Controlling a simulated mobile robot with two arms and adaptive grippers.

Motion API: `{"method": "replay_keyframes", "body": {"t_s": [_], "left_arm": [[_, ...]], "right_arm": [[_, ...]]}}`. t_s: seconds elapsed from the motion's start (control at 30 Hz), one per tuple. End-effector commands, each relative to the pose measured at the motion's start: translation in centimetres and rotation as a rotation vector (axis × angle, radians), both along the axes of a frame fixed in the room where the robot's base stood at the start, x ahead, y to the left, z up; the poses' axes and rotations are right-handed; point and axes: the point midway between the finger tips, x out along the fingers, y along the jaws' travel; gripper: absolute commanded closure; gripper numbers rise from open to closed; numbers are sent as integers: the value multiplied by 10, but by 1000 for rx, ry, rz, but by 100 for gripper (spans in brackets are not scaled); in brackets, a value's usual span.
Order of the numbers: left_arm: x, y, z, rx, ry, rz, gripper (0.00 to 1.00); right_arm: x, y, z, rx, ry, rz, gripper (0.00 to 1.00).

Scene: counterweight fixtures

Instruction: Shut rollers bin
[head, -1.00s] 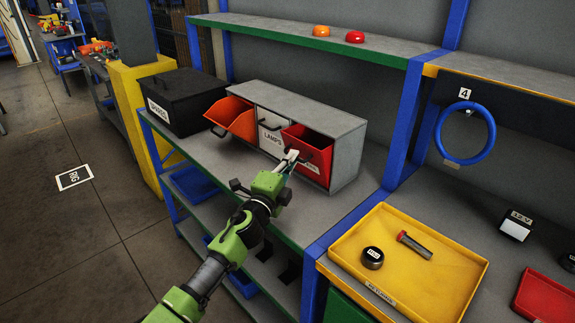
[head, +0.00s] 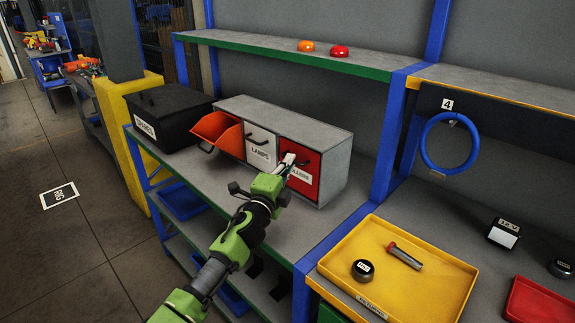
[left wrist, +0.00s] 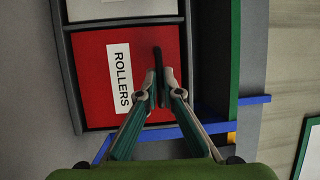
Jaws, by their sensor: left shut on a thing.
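The rollers bin (head: 309,160) is the red one at the right end of a grey three-bin cabinet (head: 333,172). Its front now stands upright and looks about flush with the cabinet face. In the left wrist view the red front (left wrist: 88,80) fills its opening, with a white ROLLERS label (left wrist: 120,78). My left gripper (head: 288,161) is at the bin's front, shut on its dark handle (left wrist: 157,55). The fingertips (left wrist: 159,78) cover part of the handle, and in the head view the gripper hides part of the label. My right gripper is not in view.
The white lamps bin (head: 261,143) beside it is shut; the orange bin (head: 217,133) is tilted open. A black box (head: 168,115) stands left of the cabinet. A blue post (head: 390,140) and a yellow tray (head: 440,270) are to the right. A shelf (head: 290,50) runs above.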

Motion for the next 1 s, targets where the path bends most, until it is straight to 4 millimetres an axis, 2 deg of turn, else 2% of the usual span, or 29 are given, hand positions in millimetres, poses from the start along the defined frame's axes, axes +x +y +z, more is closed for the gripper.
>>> {"method": "replay_keyframes", "body": {"t_s": [0.03, 0.47, 0.53, 1.0], "left_arm": [[3, 0, 20, -8, -27, 0, 100], [3, -2, 21, -9, -28, -2, 100], [3, -2, 21, -9, -28, -3, 86], [2, -3, 18, -7, -24, -5, 86]], "right_arm": [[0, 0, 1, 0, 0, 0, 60], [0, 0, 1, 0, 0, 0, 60], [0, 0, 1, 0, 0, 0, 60], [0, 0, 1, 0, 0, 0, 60]]}}
